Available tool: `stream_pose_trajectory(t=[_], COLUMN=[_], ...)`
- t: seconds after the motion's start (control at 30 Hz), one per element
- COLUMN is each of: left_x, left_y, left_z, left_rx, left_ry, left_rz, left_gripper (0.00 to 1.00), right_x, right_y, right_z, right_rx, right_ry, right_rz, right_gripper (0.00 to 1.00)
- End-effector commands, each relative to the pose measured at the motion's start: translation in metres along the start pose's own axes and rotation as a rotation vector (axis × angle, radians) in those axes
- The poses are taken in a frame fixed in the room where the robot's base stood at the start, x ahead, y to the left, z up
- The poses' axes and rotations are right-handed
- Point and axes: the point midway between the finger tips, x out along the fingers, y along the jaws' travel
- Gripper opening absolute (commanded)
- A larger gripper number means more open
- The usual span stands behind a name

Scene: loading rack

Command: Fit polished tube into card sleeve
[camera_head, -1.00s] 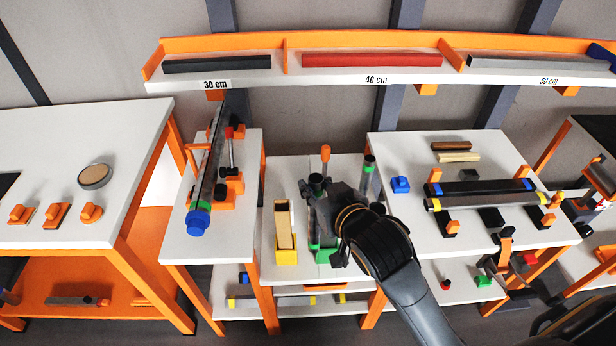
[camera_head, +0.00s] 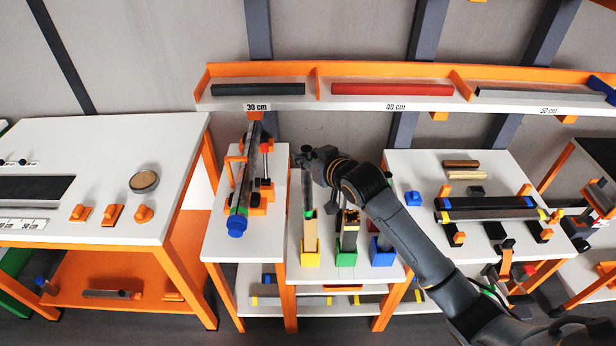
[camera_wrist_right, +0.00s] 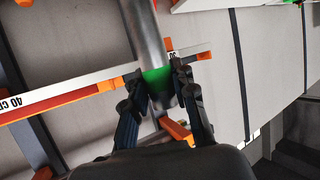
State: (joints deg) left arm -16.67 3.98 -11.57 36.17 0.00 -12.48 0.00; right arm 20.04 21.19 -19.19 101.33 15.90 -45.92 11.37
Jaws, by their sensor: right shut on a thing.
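My right gripper (camera_head: 312,160) is shut on the polished tube (camera_head: 307,192), a grey metal tube with a green band. It holds the tube roughly upright near its top. The right wrist view shows the gripper (camera_wrist_right: 168,98) around the tube (camera_wrist_right: 150,45) by a green band. The tan card sleeve (camera_head: 310,228) stands in a yellow holder (camera_head: 311,251). The tube's lower green end lines up with the upper part of the sleeve in the head view; I cannot tell whether it is inside or in front. My left gripper is not in view.
A green holder (camera_head: 346,260) and a blue holder (camera_head: 382,259) stand to the right of the yellow one. A rack with a long blue-ended tube (camera_head: 237,225) is to the left. A shelf (camera_head: 360,102) with bars runs behind.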

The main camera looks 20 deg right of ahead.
Motion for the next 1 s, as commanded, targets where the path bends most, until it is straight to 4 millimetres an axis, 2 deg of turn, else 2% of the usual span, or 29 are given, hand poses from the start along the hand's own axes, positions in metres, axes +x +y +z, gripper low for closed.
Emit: stream_pose_trajectory(t=[0.03,0.07,0.27,0.67,1.0], left_x=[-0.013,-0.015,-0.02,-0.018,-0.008], left_y=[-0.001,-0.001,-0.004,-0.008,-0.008], left_z=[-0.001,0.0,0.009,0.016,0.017], left_rx=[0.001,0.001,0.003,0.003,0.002], left_ry=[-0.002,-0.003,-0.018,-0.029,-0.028], left_rz=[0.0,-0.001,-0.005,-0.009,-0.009], left_gripper=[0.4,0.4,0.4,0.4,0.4], right_x=[0.003,0.005,0.013,0.014,0.022], right_y=[0.01,0.014,0.028,0.028,0.027], right_z=[-0.017,-0.021,-0.031,-0.029,-0.009], right_rx=[0.001,0.004,0.014,0.017,0.017], right_ry=[0.001,0.003,0.006,0.006,0.004], right_rz=[0.004,0.004,0.005,0.006,0.006], right_gripper=[0.0,0.0,0.0,0.0,0.0])
